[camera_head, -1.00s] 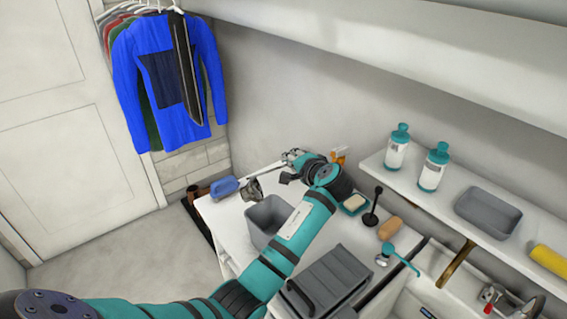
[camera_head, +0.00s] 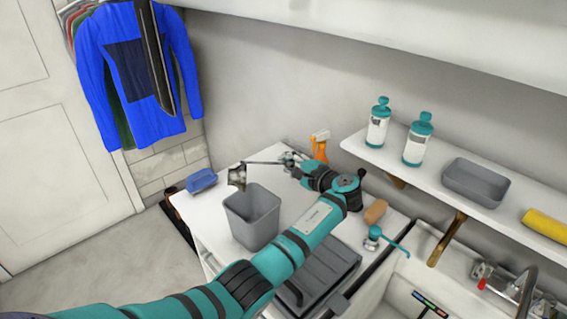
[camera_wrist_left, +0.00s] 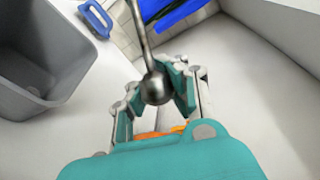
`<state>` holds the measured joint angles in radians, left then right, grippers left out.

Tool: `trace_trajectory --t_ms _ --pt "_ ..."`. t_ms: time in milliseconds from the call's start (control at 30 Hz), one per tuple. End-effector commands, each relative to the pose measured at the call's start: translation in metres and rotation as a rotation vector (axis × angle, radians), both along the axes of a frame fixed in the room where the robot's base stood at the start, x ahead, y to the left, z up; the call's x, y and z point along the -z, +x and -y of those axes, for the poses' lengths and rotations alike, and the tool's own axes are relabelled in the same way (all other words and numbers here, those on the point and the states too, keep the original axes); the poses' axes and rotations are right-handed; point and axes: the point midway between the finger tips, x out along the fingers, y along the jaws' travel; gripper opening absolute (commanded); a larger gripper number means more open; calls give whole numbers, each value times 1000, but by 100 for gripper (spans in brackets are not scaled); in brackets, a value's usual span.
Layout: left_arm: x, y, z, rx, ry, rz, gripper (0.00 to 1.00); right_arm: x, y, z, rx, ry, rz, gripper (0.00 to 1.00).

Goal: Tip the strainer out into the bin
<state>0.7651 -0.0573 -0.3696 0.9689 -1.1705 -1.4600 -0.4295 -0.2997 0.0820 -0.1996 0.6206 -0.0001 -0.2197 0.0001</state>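The strainer (camera_head: 237,177) is a small metal cup on a long thin handle. It hangs in the air near the bin's back left rim; I cannot tell whether it is over the opening. The cup looks tilted, and its contents do not show. The grey bin (camera_head: 252,222) stands open on the white counter, and the left wrist view shows it at left (camera_wrist_left: 25,95). My left gripper (camera_head: 290,162) is right of the cup, shut on the handle. In the left wrist view its fingers (camera_wrist_left: 155,95) close around the handle's round metal end. My right gripper is out of view.
A blue brush (camera_head: 201,180) lies at the counter's left end. An orange spray bottle (camera_head: 319,147) stands behind my left gripper. A dark grey ridged board (camera_head: 318,272) lies right of the bin. The wall shelf holds soap bottles (camera_head: 418,142) and a grey tray (camera_head: 475,184).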

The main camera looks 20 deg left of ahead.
Motion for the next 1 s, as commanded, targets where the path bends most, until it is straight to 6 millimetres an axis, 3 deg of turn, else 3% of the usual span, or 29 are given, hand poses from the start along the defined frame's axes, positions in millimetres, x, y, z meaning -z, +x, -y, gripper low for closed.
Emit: trace_trajectory --t_ms 100,500,1000 --pt "15 2 2 -1 68 -52 0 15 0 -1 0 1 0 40" --pt "44 6 8 1 263 -199 0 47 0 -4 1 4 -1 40" --pt "49 7 10 0 318 -243 0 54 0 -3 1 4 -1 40"
